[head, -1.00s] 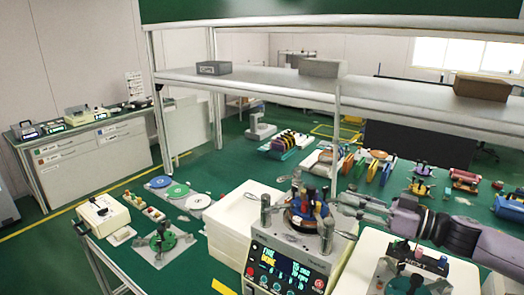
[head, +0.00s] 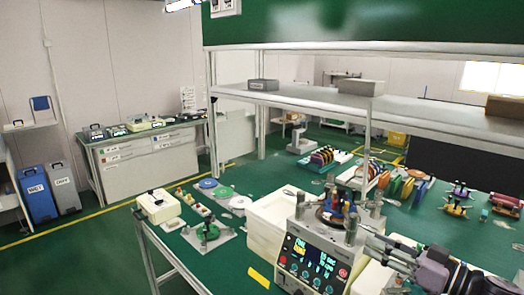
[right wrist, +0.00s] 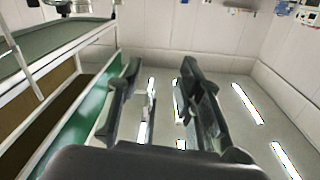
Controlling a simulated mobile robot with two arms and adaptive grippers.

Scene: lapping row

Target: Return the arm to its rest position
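My right gripper (head: 376,243) comes in from the lower right in the head view, beside the lapping machine (head: 315,250) with its lit display. In the right wrist view, the two fingers of my right gripper (right wrist: 160,80) stand apart with nothing between them. That view looks across to pale wall panels, with a green surface to the left. The right arm's dark and grey wrist is cut off by the lower right corner of the head view. My left gripper and left arm do not show.
The green bench holds a white block (head: 268,222) left of the machine, a cream box (head: 158,206), and coloured discs (head: 222,191). A shelf (head: 300,99) spans above the bench. A blue bin (head: 36,192) and a grey bin (head: 64,187) stand at the far left. The floor between is clear.

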